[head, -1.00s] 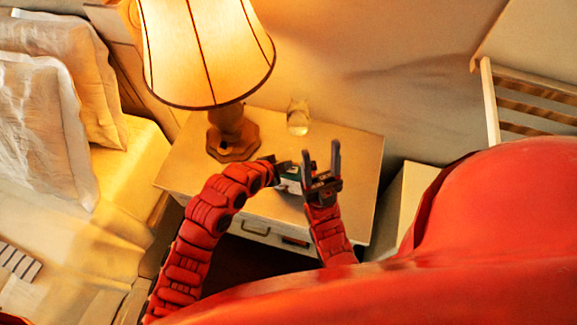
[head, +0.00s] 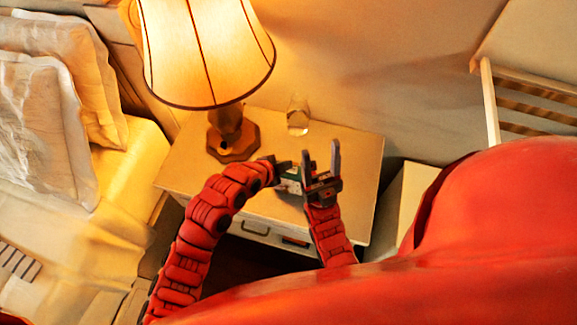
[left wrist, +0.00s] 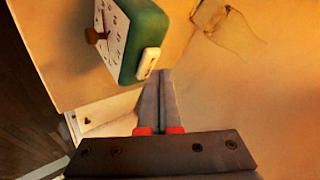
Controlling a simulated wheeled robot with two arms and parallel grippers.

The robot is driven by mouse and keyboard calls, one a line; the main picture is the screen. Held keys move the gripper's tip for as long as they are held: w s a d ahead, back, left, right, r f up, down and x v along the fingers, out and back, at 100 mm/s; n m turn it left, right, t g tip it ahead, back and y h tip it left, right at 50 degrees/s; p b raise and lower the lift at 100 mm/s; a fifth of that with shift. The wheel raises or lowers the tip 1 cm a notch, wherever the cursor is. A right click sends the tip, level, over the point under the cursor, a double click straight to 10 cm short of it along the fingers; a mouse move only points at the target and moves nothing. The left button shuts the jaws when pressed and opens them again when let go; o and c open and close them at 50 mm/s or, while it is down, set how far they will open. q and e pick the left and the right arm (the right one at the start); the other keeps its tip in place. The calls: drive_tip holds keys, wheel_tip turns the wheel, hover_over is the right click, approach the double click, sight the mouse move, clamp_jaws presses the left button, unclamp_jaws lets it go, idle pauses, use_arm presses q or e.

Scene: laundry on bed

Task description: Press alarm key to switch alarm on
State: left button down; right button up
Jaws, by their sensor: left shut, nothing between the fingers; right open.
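The alarm clock (left wrist: 147,35) is teal with a white dial and stands on the nightstand in the left wrist view. A pale key (left wrist: 149,62) sits on its side, and a brown knob (left wrist: 94,35) sticks out from the dial side. My left gripper (left wrist: 166,74) is shut and empty, its tips right by the lower end of the pale key; I cannot tell if they touch. In the head view, the clock (head: 291,181) is mostly hidden between my left gripper (head: 286,166) and my right gripper (head: 320,158). The right one is open and empty, fingers pointing up the picture.
The nightstand (head: 350,150) carries a lit lamp (head: 208,55) at its back left and a drinking glass (head: 298,115) behind the clock. The glass (left wrist: 233,30) also shows in the left wrist view. A bed with pillows (head: 45,130) is at the left.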

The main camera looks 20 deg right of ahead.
idle(0.4)
use_arm(q)
drive_tip(key=shift+f+b, duration=0.5)
drive_tip(key=shift+b, duration=0.45)
drive_tip(key=shift+r, duration=0.1)
drive_tip(key=shift+r+b, duration=0.25)
drive_tip(key=shift+b, duration=0.05)
drive_tip(key=shift+r, duration=0.1)
drive_tip(key=shift+r+p, duration=0.9)
drive_tip(key=shift+r, duration=2.2)
